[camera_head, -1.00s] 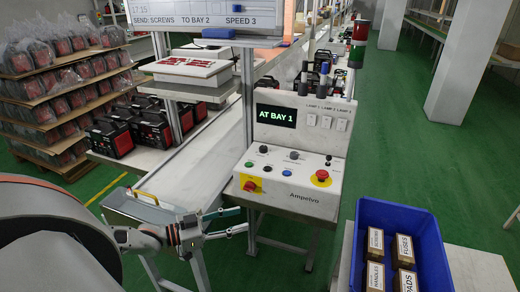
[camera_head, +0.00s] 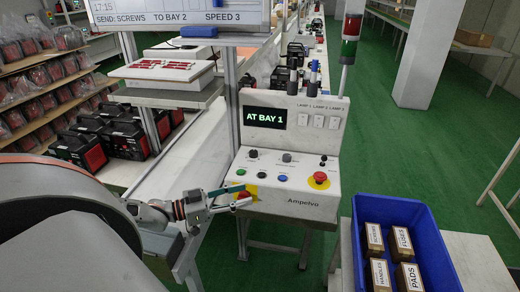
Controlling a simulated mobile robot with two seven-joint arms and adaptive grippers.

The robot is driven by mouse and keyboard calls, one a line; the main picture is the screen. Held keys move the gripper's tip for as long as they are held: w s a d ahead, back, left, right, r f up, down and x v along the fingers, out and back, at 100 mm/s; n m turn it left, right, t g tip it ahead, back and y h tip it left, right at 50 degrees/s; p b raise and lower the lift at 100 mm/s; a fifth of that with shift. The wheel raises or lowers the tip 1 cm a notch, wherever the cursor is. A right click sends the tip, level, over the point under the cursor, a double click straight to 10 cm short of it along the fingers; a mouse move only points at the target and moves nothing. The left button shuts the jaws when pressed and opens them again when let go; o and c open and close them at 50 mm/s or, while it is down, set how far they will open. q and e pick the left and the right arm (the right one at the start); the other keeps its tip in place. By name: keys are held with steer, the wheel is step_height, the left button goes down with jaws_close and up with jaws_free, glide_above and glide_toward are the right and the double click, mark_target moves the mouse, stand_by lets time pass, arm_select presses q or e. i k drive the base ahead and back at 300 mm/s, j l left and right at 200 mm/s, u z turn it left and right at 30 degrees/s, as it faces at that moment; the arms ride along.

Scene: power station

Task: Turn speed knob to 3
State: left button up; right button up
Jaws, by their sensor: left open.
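The control panel (camera_head: 290,190) stands in the middle, with a green-lit display (camera_head: 264,118) reading "AT BAY 1". Its sloped face carries a dark knob (camera_head: 253,154) at left, a grey knob (camera_head: 287,157) in the middle and a small black control (camera_head: 323,160) at right. Their labels are too small to read, so I cannot tell which is the speed knob or its setting. My left gripper (camera_head: 235,196) is open at the panel's lower left corner, below the knobs. My right gripper is not in view.
A red mushroom button (camera_head: 320,177) sits on the panel's right. Below the knobs are green, black and blue buttons (camera_head: 283,178). A sign (camera_head: 180,14) reads "SEND: SCREWS TO BAY 2 SPEED 3". A blue crate (camera_head: 436,246) with labelled boxes stands at lower right.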

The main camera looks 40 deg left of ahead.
mark_target(252, 154)
steer(key=i+j, duration=0.1)
steer(key=j, duration=0.6)
steer(key=j+z, duration=0.2)
steer(key=j, duration=0.35)
steer(key=i, duration=0.05)
